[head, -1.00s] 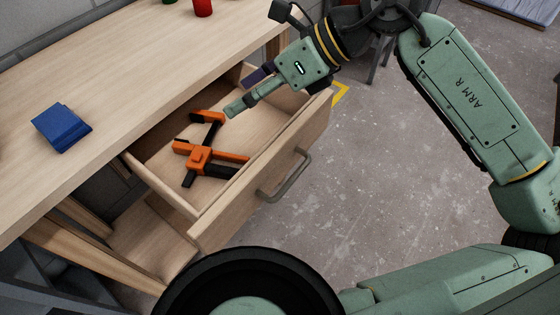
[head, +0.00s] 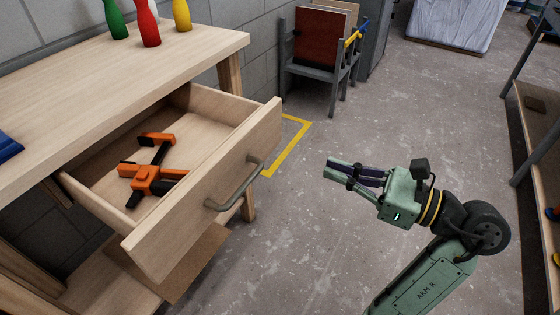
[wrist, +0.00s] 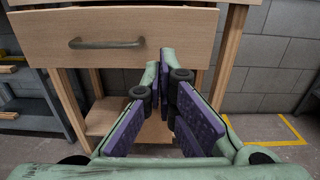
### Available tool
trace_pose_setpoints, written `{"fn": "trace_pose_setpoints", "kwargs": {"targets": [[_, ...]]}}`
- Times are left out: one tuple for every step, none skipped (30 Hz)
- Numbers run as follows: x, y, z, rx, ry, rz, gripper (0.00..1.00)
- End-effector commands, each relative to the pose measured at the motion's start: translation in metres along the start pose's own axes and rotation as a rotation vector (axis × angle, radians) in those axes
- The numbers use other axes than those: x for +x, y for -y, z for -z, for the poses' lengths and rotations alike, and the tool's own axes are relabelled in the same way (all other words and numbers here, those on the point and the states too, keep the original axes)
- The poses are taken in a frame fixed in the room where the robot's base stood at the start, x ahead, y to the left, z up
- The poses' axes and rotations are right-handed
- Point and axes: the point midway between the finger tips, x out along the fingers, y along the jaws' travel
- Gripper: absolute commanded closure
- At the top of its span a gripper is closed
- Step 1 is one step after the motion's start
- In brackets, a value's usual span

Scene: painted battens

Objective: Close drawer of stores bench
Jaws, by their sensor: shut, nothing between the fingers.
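The wooden drawer (head: 195,200) of the stores bench (head: 120,65) is pulled well out, with its front panel and grey bar handle (head: 235,185) facing the open floor. An orange and black clamp (head: 147,178) lies inside it. My gripper (head: 330,168) is shut and empty, to the right of the drawer and apart from the handle. In the wrist view, the drawer front (wrist: 185,30) and handle (wrist: 106,43) are ahead, up and left of my fingers (wrist: 167,78). The drawer's inside is hidden there.
Green (head: 115,18), red (head: 146,25) and yellow (head: 182,14) skittle-like pieces stand on the bench top, with a blue item (head: 8,146) at the left. A chair (head: 318,60) stands behind. Shelving (head: 540,120) lines the right. The floor between is clear.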

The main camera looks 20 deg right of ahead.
Motion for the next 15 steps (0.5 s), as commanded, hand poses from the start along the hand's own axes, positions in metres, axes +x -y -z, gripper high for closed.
{"fn": "trace_pose_setpoints", "kwargs": {"targets": [[0.000, 0.000, 0.005, 0.008, 0.002, 0.005, 1.00], [0.000, 0.000, 0.007, 0.010, 0.002, 0.008, 1.00], [0.002, 0.000, 0.007, 0.012, 0.002, 0.010, 1.00], [0.004, 0.000, 0.007, 0.012, 0.002, 0.010, 1.00], [0.008, 0.000, 0.006, 0.011, 0.002, 0.010, 1.00], [0.013, 0.000, 0.005, 0.011, 0.002, 0.008, 1.00], [0.018, 0.000, 0.005, 0.011, 0.001, 0.007, 1.00], [0.024, 0.000, 0.005, 0.012, 0.001, 0.007, 1.00], [0.032, 0.000, 0.005, 0.013, 0.003, 0.007, 1.00], [0.038, 0.000, 0.005, 0.012, 0.002, 0.006, 1.00], [0.045, 0.000, 0.004, 0.012, 0.001, 0.006, 1.00], [0.053, 0.000, 0.004, 0.012, 0.003, 0.005, 1.00], [0.060, 0.000, 0.004, 0.012, 0.002, 0.006, 1.00], [0.067, 0.000, 0.004, 0.012, 0.003, 0.006, 1.00], [0.075, 0.000, 0.004, 0.012, 0.002, 0.006, 1.00]]}}
